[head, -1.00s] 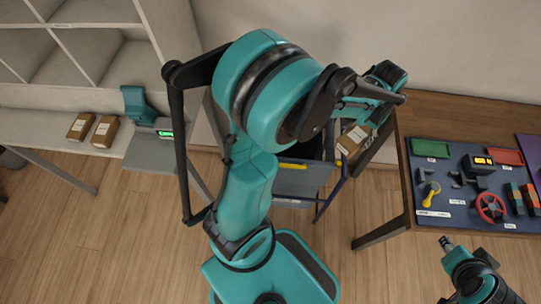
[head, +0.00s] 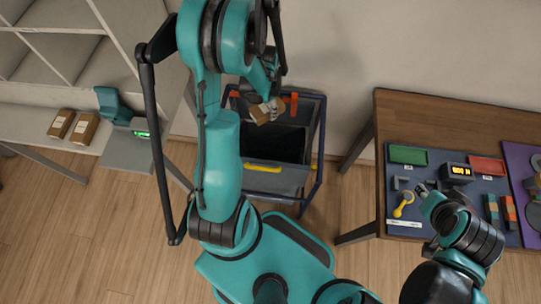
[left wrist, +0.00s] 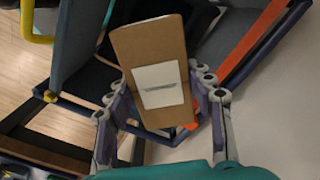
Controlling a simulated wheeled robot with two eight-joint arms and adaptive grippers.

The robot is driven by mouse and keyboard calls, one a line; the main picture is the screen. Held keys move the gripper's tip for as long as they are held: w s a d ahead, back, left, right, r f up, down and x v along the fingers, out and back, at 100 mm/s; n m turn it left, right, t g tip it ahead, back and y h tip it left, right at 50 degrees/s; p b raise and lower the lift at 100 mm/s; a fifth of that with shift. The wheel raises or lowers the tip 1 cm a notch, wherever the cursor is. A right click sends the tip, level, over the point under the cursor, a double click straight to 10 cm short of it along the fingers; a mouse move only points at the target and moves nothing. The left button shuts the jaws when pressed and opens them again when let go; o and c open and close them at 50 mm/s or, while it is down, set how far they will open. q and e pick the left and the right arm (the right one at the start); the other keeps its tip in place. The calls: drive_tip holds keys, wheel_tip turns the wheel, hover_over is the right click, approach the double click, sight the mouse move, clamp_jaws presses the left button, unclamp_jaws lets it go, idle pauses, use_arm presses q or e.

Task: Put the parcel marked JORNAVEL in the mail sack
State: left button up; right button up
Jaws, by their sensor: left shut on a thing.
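A brown parcel (head: 266,111) is in my left gripper (head: 270,100), over the back part of the mail sack's opening. In the left wrist view the parcel (left wrist: 152,48) is tilted between the two fingers of the gripper (left wrist: 158,88); its white label carries print too small to read. The mail sack (head: 275,179) is grey, with a dark inside, a yellow handle in front, orange straps and a dark blue frame. My right gripper (head: 424,190) is over the blue mat; its fingers are too small to judge.
Two more brown parcels (head: 72,126) lie on the left shelf, beside a teal and grey device (head: 127,148) with a green display. A wooden table (head: 450,113) at right holds the blue mat (head: 405,229) with trays and tools. Floor between sack and table is clear.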

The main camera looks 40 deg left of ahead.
use_arm(q)
drive_tip(key=shift+f+b, duration=0.95)
drive_tip(key=shift+f, duration=0.95)
drive_tip(key=o, duration=1.2)
drive_tip(key=shift+o, duration=0.2)
drive_tip(key=shift+r, duration=0.1)
wheel_tip(320, 180, up, 12)
drive_tip(key=shift+f, duration=0.1)
